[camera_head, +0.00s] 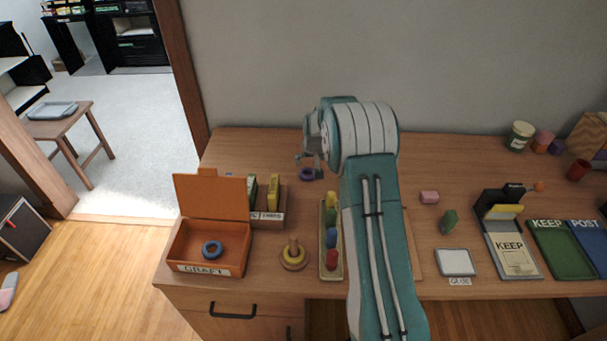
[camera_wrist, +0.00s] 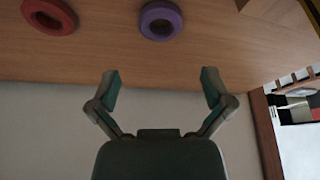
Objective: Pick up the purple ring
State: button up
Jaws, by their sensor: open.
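The purple ring (camera_head: 306,174) lies flat on the wooden table, just below my gripper (camera_head: 309,160) in the head view. In the wrist view the purple ring (camera_wrist: 161,20) is at the top edge, roughly centred between the fingers and beyond their tips. My gripper (camera_wrist: 161,80) is open with nothing between its fingers, apart from the ring. A red ring (camera_wrist: 50,15) lies to the left of the purple one in the wrist view. I cannot make it out in the head view, where my arm covers part of the table.
A wall (camera_head: 440,65) rises behind the table.

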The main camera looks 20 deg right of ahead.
aim_at(308, 172)
jog(key=x, duration=0.9)
jog(key=shift+s+a, duration=0.1)
jog(key=shift+s, duration=0.15)
jog(key=c, duration=0.7)
